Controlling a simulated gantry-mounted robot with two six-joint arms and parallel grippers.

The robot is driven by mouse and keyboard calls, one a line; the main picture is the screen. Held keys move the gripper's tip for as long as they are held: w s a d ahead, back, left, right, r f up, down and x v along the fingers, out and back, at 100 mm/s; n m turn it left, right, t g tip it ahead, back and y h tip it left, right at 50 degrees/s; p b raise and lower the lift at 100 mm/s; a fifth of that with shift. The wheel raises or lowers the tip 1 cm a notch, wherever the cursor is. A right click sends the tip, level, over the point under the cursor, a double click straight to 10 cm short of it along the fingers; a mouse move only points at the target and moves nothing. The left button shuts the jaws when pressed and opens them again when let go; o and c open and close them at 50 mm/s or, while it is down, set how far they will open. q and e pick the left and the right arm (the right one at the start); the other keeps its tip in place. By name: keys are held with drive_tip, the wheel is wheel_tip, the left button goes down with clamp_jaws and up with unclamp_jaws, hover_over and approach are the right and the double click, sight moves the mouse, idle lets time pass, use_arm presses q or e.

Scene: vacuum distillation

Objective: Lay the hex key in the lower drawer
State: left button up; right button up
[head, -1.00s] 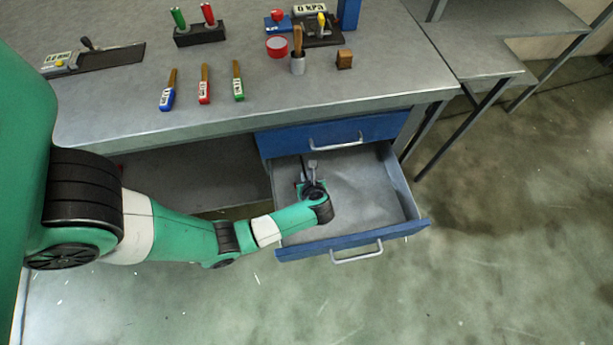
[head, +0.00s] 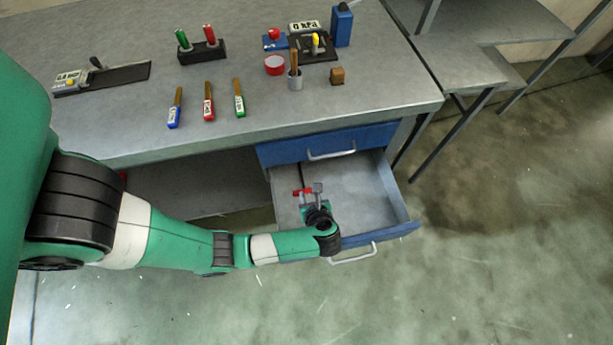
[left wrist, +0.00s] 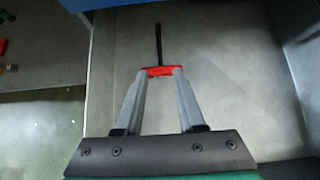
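The hex key has a red crosspiece handle and a thin black shaft. In the left wrist view its handle (left wrist: 160,71) spans just beyond my fingertips, and its shaft (left wrist: 158,42) points away over the drawer floor. In the head view the red handle (head: 302,192) shows inside the open lower drawer (head: 352,187), toward its left side. My left gripper (left wrist: 161,77) has its fingers spread apart, close to the handle; it also shows in the head view (head: 313,190). Whether the handle touches the fingertips is unclear. My right gripper is out of view.
The upper blue drawer (head: 326,143) is shut just above. The lower drawer's right part is bare. Green floor (head: 450,270) is clear in front.

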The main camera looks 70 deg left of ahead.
use_arm(q)
drive_tip(key=shift+s+d+r, duration=0.1)
drive_tip(key=shift+d+r, duration=0.35)
drive_tip(key=shift+d, duration=0.05)
